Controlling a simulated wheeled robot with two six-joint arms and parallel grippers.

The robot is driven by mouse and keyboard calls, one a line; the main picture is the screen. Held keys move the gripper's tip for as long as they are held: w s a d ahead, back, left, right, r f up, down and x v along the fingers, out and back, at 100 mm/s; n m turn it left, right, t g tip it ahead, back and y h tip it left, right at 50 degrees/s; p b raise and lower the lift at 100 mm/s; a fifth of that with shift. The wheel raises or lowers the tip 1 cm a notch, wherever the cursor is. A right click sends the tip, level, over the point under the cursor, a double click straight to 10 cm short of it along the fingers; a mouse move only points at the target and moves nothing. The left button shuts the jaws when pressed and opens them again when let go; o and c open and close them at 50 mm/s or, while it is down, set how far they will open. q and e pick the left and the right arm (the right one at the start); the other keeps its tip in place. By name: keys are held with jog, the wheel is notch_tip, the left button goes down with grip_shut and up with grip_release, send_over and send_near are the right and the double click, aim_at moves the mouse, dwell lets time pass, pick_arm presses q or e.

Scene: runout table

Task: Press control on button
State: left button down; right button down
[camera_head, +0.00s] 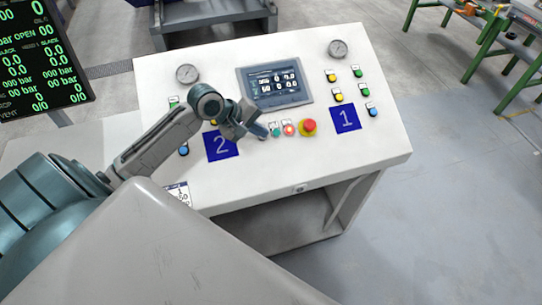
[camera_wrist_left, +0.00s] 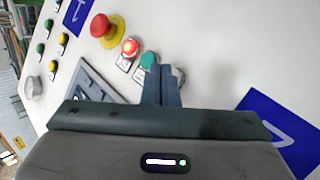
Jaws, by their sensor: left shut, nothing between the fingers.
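The slanted white control panel (camera_head: 270,175) has a row of controls at its middle. A teal-green button (camera_head: 276,132) sits left of a lit red button (camera_head: 289,129) and a red mushroom knob on yellow (camera_head: 308,126). The labels are too small to read, so which one is control on cannot be told. My left gripper (camera_head: 260,134) is shut and empty, just left of the green button. In the left wrist view its fingertips (camera_wrist_left: 161,72) are close beside the green button (camera_wrist_left: 148,60); contact cannot be told. My right gripper is not in view.
A touch screen (camera_head: 275,85) lies above the row. Blue plates marked 2 (camera_head: 221,146) and 1 (camera_head: 346,119) flank it, with more coloured buttons and two gauges (camera_head: 187,74) (camera_head: 338,49). A dark display (camera_head: 40,60) stands at the left.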

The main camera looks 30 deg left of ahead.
pick_arm(q)
jog(key=shift+w+a+f, duration=0.1)
jog(key=shift+a+f, duration=0.05)
jog(key=shift+f, duration=0.3)
dwell(0.6)
jog(key=shift+s+d+r+p, duration=0.15)
jog(key=shift+r+p, duration=0.3)
jog(key=shift+p, duration=0.35)
jog(key=shift+s+d+r+p, duration=0.15)
jog(key=shift+r+p, duration=0.25)
jog(key=shift+p, duration=0.35)
notch_tip(320, 180, up, 6)
jog(key=s+d+p, duration=0.1)
jog(key=d+p, duration=0.1)
jog(key=p, duration=0.6)
jog(key=shift+s+f, duration=0.25)
jog(key=shift+s, duration=0.05)
jog(key=shift+f, duration=0.1)
